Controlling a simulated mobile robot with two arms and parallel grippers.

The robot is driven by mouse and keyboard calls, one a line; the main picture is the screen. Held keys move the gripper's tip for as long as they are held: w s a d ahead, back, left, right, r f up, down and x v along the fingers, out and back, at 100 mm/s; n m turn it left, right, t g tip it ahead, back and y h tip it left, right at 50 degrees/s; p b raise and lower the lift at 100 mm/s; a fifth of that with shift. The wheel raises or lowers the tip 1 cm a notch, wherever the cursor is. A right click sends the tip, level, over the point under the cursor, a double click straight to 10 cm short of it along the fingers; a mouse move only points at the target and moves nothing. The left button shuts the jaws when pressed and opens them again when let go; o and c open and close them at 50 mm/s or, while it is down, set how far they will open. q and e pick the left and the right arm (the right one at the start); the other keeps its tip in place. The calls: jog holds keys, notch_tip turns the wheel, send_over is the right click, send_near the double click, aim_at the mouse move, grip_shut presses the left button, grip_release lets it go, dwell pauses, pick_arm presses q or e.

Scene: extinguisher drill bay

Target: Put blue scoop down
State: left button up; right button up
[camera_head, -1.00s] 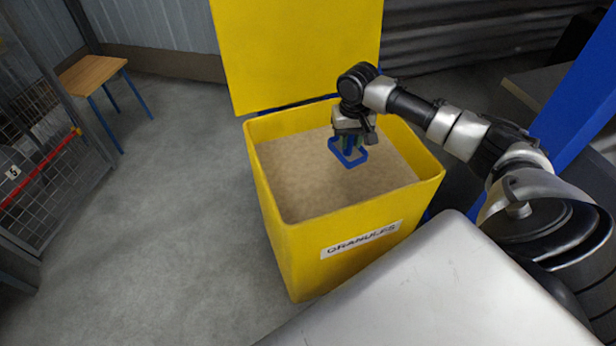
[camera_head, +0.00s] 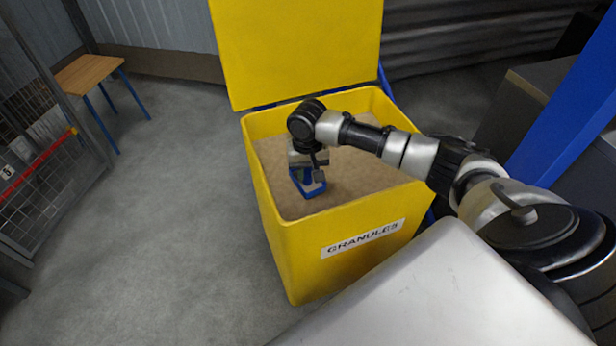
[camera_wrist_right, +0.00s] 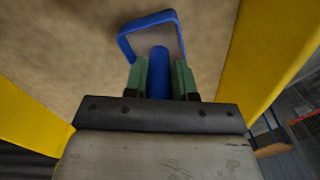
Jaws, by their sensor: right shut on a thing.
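The blue scoop (camera_head: 312,188) is inside the open yellow granules bin (camera_head: 272,234), over the tan granules (camera_head: 362,172). My right gripper (camera_head: 306,173) points down into the bin and is shut on the scoop. In the right wrist view the green fingers of the right gripper (camera_wrist_right: 159,78) close on the handle of the blue scoop (camera_wrist_right: 158,66), and its squared blue frame extends beyond them. I cannot tell whether the scoop touches the granules. My left gripper is not in view.
The bin's yellow lid (camera_head: 296,48) stands open at the back. A pale grey surface (camera_head: 420,290) lies in front of the bin. A wooden-topped stool (camera_head: 88,73) and a mesh cage (camera_head: 40,150) stand at the left. The grey floor between is clear.

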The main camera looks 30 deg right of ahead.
notch_tip(320, 180, down, 2)
jog(key=shift+f, duration=0.1)
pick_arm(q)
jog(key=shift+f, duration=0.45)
pick_arm(e)
jog(key=o, duration=0.8)
jog(key=shift+o, duration=0.2)
